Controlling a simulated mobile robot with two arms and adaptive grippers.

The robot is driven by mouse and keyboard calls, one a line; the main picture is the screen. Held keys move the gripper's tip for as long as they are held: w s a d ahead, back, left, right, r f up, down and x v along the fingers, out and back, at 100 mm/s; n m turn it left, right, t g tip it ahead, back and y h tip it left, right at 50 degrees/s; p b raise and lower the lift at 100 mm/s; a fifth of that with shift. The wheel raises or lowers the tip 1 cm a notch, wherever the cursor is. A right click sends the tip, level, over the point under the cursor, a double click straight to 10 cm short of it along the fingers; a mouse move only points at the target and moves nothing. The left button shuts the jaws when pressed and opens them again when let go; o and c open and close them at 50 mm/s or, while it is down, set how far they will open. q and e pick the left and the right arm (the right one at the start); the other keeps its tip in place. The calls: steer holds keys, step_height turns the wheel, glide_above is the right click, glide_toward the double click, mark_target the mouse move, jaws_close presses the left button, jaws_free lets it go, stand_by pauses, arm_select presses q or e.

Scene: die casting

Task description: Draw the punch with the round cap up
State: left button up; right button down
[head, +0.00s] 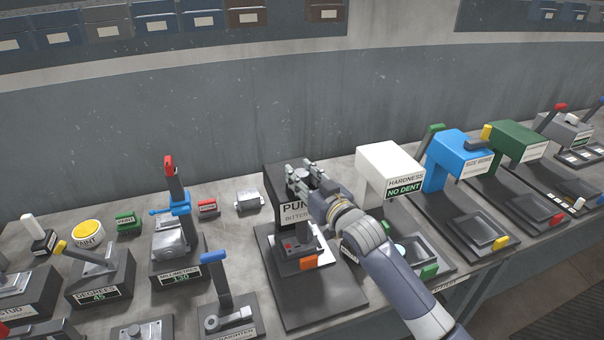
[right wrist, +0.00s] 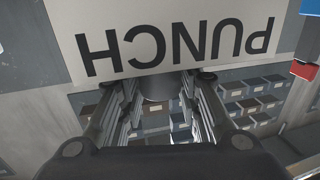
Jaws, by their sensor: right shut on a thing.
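The punch station (head: 274,187) is a dark upright block with a white sign reading PUNCH, standing on a dark base plate on the bench. My right gripper (head: 305,178) is at the top front of it, shut on the round grey cap (head: 303,174) between its fingers. In the right wrist view the cap (right wrist: 157,88) shows between the two fingers, just below the large upside-down PUNCH sign (right wrist: 180,45). My right arm hides part of the sign and of the station's right side. My left gripper is not in view.
A white hardness machine (head: 388,170) and a blue machine (head: 455,158) stand to the right. A red-topped lever (head: 170,168) and a blue-handled lever (head: 214,258) stand to the left.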

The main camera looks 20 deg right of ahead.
steer(key=shift+r, duration=0.8)
steer(key=c, duration=1.1)
jaws_free()
steer(key=shift+f, duration=0.1)
steer(key=shift+s+d+f, duration=0.1)
steer(key=shift+s, duration=0.2)
steer(key=v, duration=1.1)
steer(key=shift+s, duration=0.2)
